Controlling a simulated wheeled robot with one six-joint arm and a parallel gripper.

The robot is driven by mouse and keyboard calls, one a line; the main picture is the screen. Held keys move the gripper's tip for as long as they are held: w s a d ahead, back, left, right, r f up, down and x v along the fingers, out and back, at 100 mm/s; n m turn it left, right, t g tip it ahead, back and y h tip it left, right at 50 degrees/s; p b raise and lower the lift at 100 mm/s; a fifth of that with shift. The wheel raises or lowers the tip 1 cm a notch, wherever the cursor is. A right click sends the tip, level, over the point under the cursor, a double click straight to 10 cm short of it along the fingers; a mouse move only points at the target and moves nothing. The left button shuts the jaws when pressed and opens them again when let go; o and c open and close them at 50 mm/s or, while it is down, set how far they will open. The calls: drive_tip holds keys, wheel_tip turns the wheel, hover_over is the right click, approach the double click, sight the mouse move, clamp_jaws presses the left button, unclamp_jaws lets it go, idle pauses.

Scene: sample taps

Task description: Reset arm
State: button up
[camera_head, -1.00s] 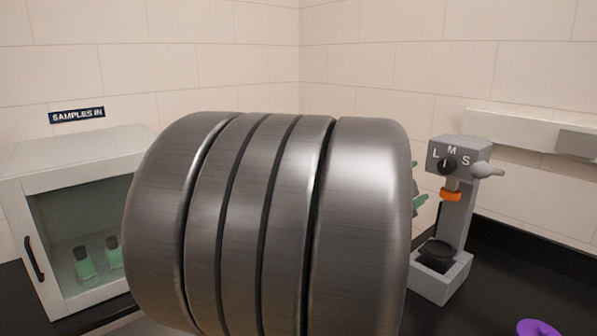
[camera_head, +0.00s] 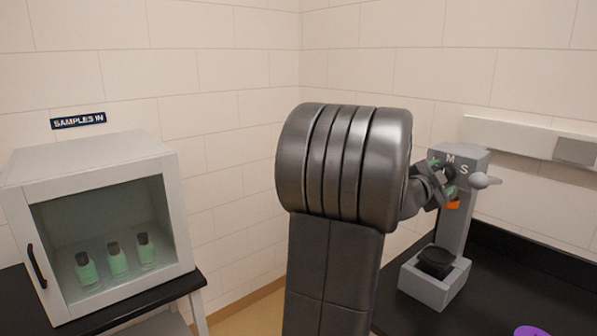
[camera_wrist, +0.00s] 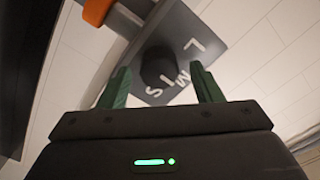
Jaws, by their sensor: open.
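My gripper (camera_wrist: 162,88) is open, with its two green fingers apart and nothing between them in the wrist view. In that view the tap's black dial (camera_wrist: 158,66) and its L, M and S letters lie beyond the fingertips. In the head view my gripper is at the left side of the grey sample tap (camera_head: 455,215), partly hiding its dial and L letter. I cannot tell whether the fingers touch the dial.
A white cabinet (camera_head: 85,165) under a SAMPLES IN sign (camera_head: 78,120) stands at left, with three green bottles (camera_head: 117,260) inside. The tap stands on a black counter (camera_head: 510,285). A purple object (camera_head: 538,331) is at the lower right edge. Open floor lies between the counters.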

drive_tip(key=shift+s+a+n, duration=0.45)
drive_tip(key=shift+a+n, duration=0.1)
drive_tip(key=shift+n, duration=1)
drive_tip(key=shift+s+a+n, duration=0.5)
drive_tip(key=shift+a+n, duration=0.05)
drive_tip(key=shift+n, duration=0.95)
drive_tip(key=shift+s+a+n, duration=0.45)
drive_tip(key=shift+a+n, duration=0.1)
drive_tip(key=shift+n, duration=1)
drive_tip(key=shift+f, duration=0.1)
